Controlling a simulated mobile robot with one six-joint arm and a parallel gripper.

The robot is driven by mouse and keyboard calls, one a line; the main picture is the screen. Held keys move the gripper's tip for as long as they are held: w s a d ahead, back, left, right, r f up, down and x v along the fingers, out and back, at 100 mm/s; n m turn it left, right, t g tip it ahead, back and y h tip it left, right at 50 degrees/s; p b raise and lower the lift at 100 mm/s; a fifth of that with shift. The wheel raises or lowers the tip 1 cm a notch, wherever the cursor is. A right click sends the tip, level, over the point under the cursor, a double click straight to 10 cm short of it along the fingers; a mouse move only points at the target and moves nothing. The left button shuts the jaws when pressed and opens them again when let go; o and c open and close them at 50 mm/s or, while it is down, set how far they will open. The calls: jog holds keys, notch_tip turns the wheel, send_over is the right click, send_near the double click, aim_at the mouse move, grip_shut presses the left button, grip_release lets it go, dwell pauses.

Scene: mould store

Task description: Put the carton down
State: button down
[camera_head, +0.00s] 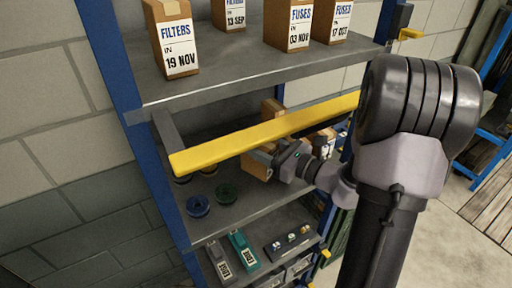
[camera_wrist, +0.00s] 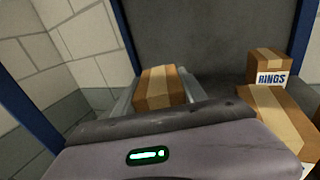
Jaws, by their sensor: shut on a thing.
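My gripper (camera_head: 272,158) reaches past the yellow bar into the middle bay of the blue-framed rack. It is shut on a brown carton (camera_head: 256,167), which shows just left of the gripper. In the wrist view the held carton (camera_wrist: 160,88) sits between the two grey fingers, with pale tape along its top. The shelf (camera_head: 262,218) lies below it. I cannot tell whether the carton's underside touches the shelf. The bar and my arm hide part of the bay.
The yellow bar (camera_head: 262,131) crosses the bay's front. A RINGS carton (camera_wrist: 268,66) and another carton (camera_wrist: 275,112) stand to the right in the wrist view. Blue (camera_head: 198,206) and green (camera_head: 226,193) round items lie on the shelf. A FILTERS carton (camera_head: 172,38) stands on the upper shelf.

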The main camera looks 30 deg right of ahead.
jog(key=shift+w, duration=0.5)
notch_tip(320, 180, down, 4)
jog(key=shift+r+b, duration=0.2)
jog(key=shift+b, duration=0.15)
jog(key=shift+w+d, duration=0.1)
jog(key=shift+f, duration=0.2)
jog(key=c, duration=0.6)
grip_release()
jog(key=shift+c, duration=0.2)
jog(key=shift+r, duration=0.1)
